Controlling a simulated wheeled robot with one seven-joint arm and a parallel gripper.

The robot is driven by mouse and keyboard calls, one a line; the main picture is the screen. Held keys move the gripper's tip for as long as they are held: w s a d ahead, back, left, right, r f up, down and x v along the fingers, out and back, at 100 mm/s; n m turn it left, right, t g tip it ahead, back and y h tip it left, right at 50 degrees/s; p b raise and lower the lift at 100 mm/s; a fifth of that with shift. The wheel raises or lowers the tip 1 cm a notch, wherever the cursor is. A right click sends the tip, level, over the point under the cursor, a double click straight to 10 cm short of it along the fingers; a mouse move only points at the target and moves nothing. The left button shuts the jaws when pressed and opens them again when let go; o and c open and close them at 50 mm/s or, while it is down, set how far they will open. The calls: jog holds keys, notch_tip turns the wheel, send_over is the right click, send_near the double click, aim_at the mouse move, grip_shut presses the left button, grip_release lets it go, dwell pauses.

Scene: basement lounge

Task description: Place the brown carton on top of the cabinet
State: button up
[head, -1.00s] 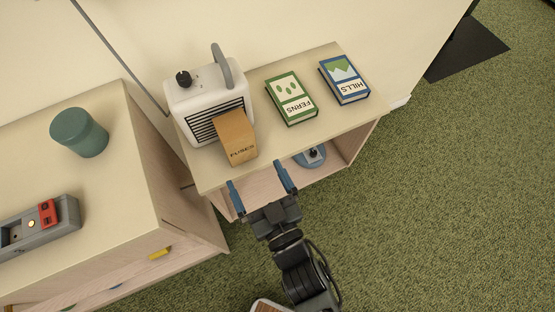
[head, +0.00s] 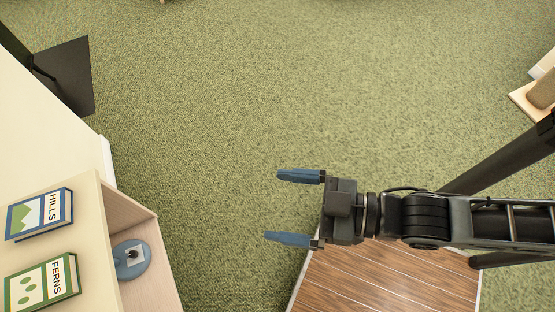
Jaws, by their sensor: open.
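My gripper (head: 300,208) is open and empty, held over the green carpet in the head view, its blue fingers pointing left. The brown carton is out of view now. A second ago it leaned or stood against the white heater on the low shelf unit (head: 90,215), whose end now shows at the lower left. My gripper is well to the right of this unit. No other cabinet shows now; a larger pale wooden unit stood at the left a second ago.
A blue HILLS book (head: 40,212) and a green FERNS book (head: 40,283) lie on the shelf unit. A round blue object (head: 131,260) sits in its open compartment. A wooden item (head: 540,92) is at far right. Carpet (head: 240,110) between is clear.

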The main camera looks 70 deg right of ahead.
jog(key=s+d+r+m+h, duration=0.2)
jog(key=s+d+r+h, duration=0.1)
jog(key=r, duration=0.5)
jog(key=s+d, duration=0.1)
jog(key=s, duration=0.1)
jog(key=shift+s+m+g+h, duration=0.3)
jog(key=shift+s, duration=0.1)
jog(key=shift+f, duration=0.1)
jog(key=w+a+f+n+y, duration=0.6)
jog(key=w+a+f+y, duration=0.2)
jog(key=w+a+f, duration=0.7)
jog(key=shift+w+a+r+n+g+y, duration=0.1)
jog(key=shift+w+a+n+g+y, duration=0.7)
jog(key=shift+w+a, duration=2.7)
jog(key=shift+w+a+r+n+g+y, duration=0.2)
jog(key=shift+w+a+n+y, duration=0.6)
jog(key=shift+a, duration=5.35)
jog(key=shift+w+a+f+n+g+y, duration=0.1)
jog(key=shift+w+a+n+g+y, duration=0.4)
jog(key=shift+w+a+y, duration=2.8)
jog(key=s+a+h, duration=0.1)
jog(key=h, duration=0.1)
jog(key=s+a+h, duration=0.1)
jog(key=a+h, duration=0.1)
